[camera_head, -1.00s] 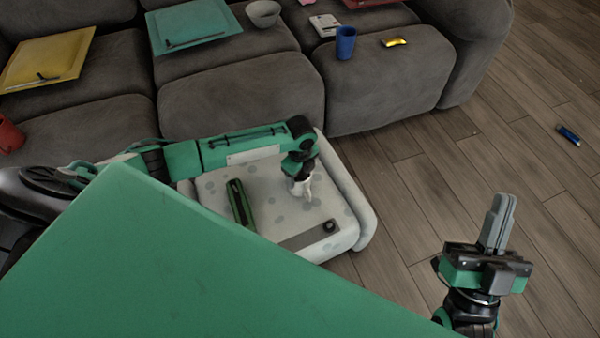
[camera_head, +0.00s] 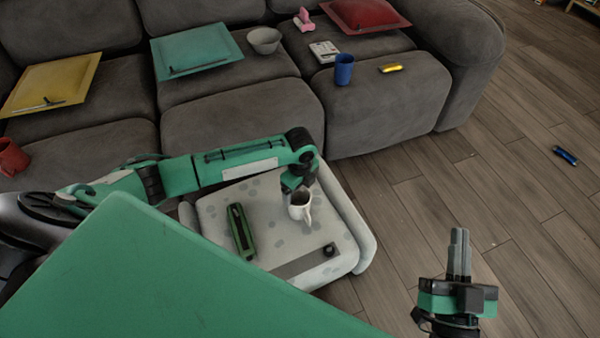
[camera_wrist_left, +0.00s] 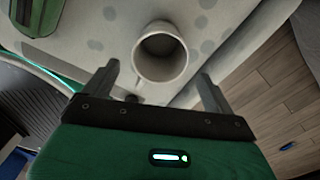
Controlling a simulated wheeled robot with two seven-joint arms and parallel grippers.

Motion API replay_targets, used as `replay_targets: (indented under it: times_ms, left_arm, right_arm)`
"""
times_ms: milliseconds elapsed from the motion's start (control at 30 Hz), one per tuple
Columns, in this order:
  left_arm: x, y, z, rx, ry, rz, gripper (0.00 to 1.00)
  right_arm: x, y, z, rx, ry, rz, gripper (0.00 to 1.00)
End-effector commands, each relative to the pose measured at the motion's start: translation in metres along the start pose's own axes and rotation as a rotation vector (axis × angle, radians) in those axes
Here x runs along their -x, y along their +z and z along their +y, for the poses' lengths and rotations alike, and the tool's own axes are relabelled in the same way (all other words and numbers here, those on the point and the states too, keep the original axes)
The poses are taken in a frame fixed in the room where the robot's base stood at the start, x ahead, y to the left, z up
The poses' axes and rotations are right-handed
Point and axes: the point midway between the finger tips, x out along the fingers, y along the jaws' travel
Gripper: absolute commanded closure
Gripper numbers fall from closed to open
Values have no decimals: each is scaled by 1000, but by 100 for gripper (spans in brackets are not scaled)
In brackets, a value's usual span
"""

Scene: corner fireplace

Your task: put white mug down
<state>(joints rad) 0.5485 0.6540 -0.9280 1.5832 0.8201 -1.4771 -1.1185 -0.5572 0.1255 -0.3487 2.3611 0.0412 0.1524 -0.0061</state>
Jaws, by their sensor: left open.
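The white mug (camera_head: 300,206) is upright on the pale spotted padded seat (camera_head: 222,212), its handle toward the front right. My left gripper (camera_head: 292,183) is just behind it, its fingers mostly hidden in the head view. In the left wrist view the mug (camera_wrist_left: 161,52) shows its open, empty-looking top. There the left gripper (camera_wrist_left: 160,86) has its fingers spread wide, with visible gaps on both sides of the mug. My right gripper (camera_head: 459,250) points up over the floor at the right, fingers together and empty.
A green object (camera_head: 241,231) lies on the seat left of the mug, and a small dark round piece (camera_head: 330,250) sits at its front right. The grey sofa (camera_head: 240,120) stands behind, holding a blue cup (camera_head: 344,70) and a bowl (camera_head: 264,41). The wooden floor at right is mostly clear.

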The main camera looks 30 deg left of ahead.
Motion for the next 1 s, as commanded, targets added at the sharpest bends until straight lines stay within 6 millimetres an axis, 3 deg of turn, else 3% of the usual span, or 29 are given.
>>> replay_targets:
  times_ms: [300,500,633,767,1000]
  left_arm:
    - [49,0,-1,0,-2,0,12]
    - [64,0,0,0,0,1,12]
    - [64,-7,1,4,-11,13,12]
    - [50,-40,6,38,-71,75,12]
    - [34,-142,22,214,-273,324,12]
  right_arm:
    - [28,55,-14,-49,-4,-330,100]
    - [42,74,-19,-66,-8,-443,100]
    - [46,79,-21,-69,-9,-470,100]
    - [47,80,-21,-70,-9,-473,100]
    - [46,79,-21,-70,-9,-471,100]
